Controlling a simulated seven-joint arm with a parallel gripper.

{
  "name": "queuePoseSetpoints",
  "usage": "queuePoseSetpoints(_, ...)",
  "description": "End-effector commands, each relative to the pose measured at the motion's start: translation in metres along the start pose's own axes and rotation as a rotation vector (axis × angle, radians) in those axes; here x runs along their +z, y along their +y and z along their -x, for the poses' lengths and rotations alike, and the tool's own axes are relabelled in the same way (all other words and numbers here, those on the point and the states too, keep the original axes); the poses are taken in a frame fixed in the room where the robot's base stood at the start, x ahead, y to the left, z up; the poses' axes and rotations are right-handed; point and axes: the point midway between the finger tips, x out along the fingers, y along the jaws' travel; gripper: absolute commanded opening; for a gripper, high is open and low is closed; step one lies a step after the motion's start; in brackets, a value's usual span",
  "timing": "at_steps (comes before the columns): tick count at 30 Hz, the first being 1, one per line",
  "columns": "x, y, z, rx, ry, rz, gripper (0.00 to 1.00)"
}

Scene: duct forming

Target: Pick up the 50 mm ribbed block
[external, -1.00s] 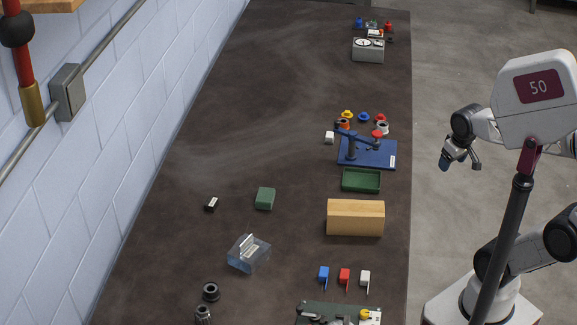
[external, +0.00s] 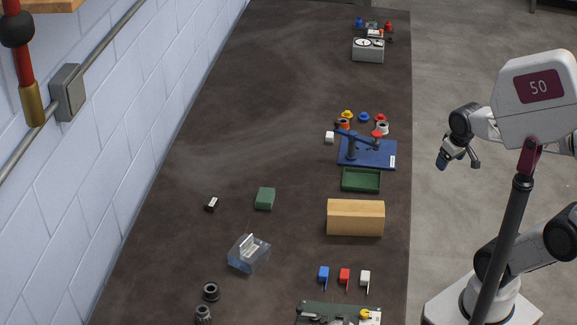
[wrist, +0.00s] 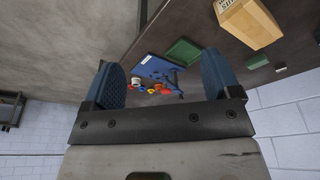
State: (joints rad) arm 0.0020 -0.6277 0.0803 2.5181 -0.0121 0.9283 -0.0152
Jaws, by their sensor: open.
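My gripper (external: 459,162) is open and empty, held out past the right edge of the table. Its two blue fingers stand wide apart in the wrist view (wrist: 162,82). A green block (external: 265,198) lies in the middle of the table, far to the left of my gripper and apart from it. It may be the ribbed block, but ribs and size are too small to make out. A clear block with a pale insert (external: 249,252) lies nearer, and a small black and white block (external: 212,204) lies left of the green one.
A wooden block (external: 355,217), a green tray (external: 361,181) and a blue fixture (external: 367,152) line the table's right side. Blue, red and white pieces (external: 344,275) stand nearer. Dark ribbed rings (external: 211,291) lie at the lower left. The far left tabletop is clear.

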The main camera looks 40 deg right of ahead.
Motion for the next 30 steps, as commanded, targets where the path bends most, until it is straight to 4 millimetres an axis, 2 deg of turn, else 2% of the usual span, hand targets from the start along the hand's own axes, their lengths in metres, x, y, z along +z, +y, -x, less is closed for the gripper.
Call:
queuePoseSetpoints(5,-0.032,-0.007,-0.003,0.001,0.034,0.143,0.83)
queuePoseSetpoints(14,-0.13,-0.038,-0.018,0.028,0.155,0.606,0.83)
queuePoseSetpoints(23,-0.231,-0.09,-0.049,0.102,0.29,1.115,0.83)
queuePoseSetpoints(30,-0.301,-0.145,-0.083,0.198,0.398,1.514,0.83)
